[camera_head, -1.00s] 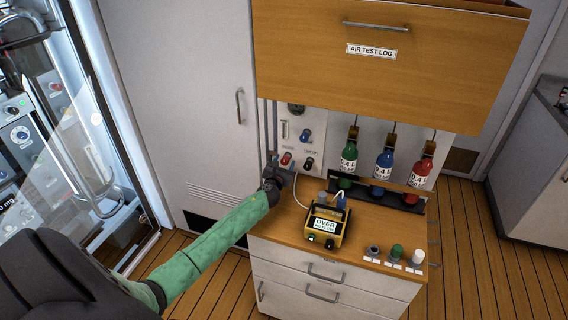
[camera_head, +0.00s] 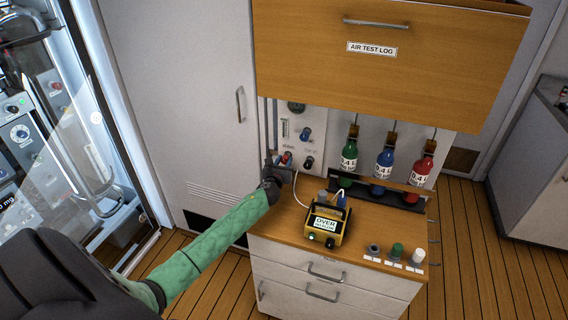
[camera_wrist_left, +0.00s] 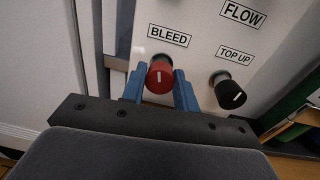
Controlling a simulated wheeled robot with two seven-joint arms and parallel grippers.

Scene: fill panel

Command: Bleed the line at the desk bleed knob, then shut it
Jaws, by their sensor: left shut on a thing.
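The red bleed knob (camera_wrist_left: 159,78) sits on the white panel (camera_wrist_left: 193,52) under a BLEED label (camera_wrist_left: 170,36), with its white index line upright. My left gripper (camera_wrist_left: 160,88) has its blue fingers on either side of the knob and is shut on it. In the head view, my left gripper (camera_head: 283,166) is at the lower left of the panel, and the red knob (camera_head: 287,157) shows just above the fingers. My right gripper is not in view.
A black TOP UP knob (camera_wrist_left: 229,91) is right of the bleed knob. A blue knob (camera_head: 305,134) is above. A yellow meter (camera_head: 326,226) reading OVER stands on the desk (camera_head: 283,228). Green, blue and red bottles (camera_head: 384,162) hang at the right.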

